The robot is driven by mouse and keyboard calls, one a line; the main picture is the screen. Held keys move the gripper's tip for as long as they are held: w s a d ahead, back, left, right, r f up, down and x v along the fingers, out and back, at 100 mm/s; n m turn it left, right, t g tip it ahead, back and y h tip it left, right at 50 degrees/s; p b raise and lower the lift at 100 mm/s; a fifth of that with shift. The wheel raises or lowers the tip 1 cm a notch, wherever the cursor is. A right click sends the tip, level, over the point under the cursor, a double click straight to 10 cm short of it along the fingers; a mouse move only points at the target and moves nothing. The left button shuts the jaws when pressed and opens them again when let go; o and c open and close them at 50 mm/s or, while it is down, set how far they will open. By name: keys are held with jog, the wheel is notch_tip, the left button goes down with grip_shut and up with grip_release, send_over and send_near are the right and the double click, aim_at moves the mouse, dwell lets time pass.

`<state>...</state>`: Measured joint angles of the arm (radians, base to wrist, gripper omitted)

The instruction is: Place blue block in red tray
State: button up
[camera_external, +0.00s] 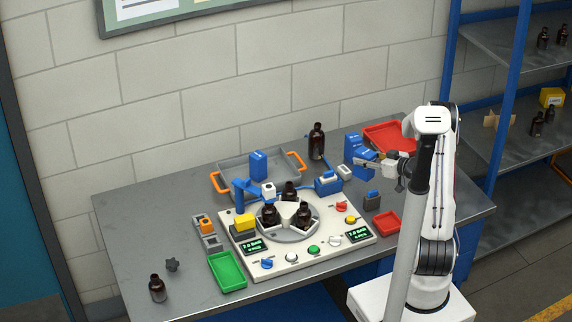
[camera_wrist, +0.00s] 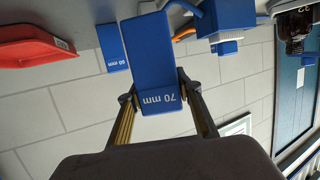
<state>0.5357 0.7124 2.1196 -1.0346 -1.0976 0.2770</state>
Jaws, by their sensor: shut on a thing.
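My gripper (camera_external: 366,162) is shut on a blue block marked 70 mm (camera_wrist: 150,60), with one finger on each side of it in the wrist view. That view is upside down. In the external view the held block (camera_external: 364,154) is partly covered by the gripper; I cannot tell whether it touches the table. A large red tray (camera_external: 399,127) lies at the table's back right, behind and to the right of the gripper. A red tray also shows in the wrist view (camera_wrist: 25,50). A smaller red tray (camera_external: 386,223) lies nearer the front right edge.
A second blue block, marked 60 mm (camera_wrist: 115,48), stands close to the held one. A tall amber bottle (camera_external: 316,142) stands to the left. A grey tray with orange handles (camera_external: 228,172) holds another blue block (camera_external: 258,163). A white machine (camera_external: 325,255) fills the table's middle.

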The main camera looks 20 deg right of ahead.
aim_at(366, 152)
jog(key=shift+r, duration=2.1)
jog(key=w+d+m+h, duration=0.3)
jog(key=w+d, duration=0.2)
jog(key=d, duration=0.3)
jog(key=w+d+m+h, duration=0.3)
jog(key=w+d+h, duration=0.1)
jog(key=d, duration=0.4)
jog(key=w+d+r+m+h, duration=0.1)
jog(key=w+d+m+h, duration=0.2)
jog(key=w+d, duration=0.4)
jog(key=shift+d+h, duration=0.6)
jog(key=shift+d, duration=0.4)
notch_tip(366, 152, down, 6)
jog(key=shift+f, duration=0.1)
